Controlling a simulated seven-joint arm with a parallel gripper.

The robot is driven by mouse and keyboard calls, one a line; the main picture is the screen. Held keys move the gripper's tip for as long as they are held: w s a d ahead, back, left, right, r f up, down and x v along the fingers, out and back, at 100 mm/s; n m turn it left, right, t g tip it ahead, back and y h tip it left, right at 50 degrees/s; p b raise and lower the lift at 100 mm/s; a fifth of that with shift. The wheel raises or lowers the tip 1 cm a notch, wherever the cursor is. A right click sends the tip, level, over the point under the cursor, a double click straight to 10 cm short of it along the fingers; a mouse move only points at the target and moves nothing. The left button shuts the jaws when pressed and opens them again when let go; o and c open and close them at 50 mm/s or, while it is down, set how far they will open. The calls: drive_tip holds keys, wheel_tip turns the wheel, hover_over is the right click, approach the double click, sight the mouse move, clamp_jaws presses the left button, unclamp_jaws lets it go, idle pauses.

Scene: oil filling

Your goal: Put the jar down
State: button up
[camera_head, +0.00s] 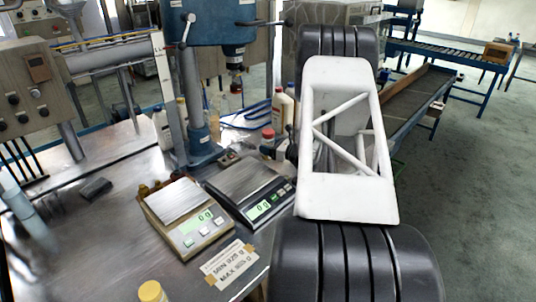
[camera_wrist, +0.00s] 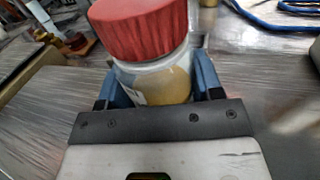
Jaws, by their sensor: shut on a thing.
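The jar (camera_wrist: 168,78) fills the top middle of the wrist view. It has a ribbed red lid and a translucent body with yellowish contents and a white label. My gripper (camera_wrist: 155,88) is shut on it, with a blue finger on each side of the body below the lid. In the head view a small red-lidded jar (camera_head: 267,142) shows just left of my arm, behind the scales; it looks like the same jar. My fingers are mostly hidden by my arm there. I cannot tell whether the jar's base touches the metal table (camera_head: 120,235).
Two scales, a beige one (camera_head: 188,215) and a dark one (camera_head: 247,188), both read 0 g. A yellow-capped bottle (camera_head: 152,291) is at the front edge.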

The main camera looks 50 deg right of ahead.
drive_tip(key=shift+f, duration=1.9)
drive_tip(key=shift+f, duration=0.1)
drive_tip(key=o, duration=1.1)
drive_tip(key=v, duration=1.2)
drive_tip(key=shift+a+r, duration=0.1)
drive_tip(key=shift+r, duration=0.15)
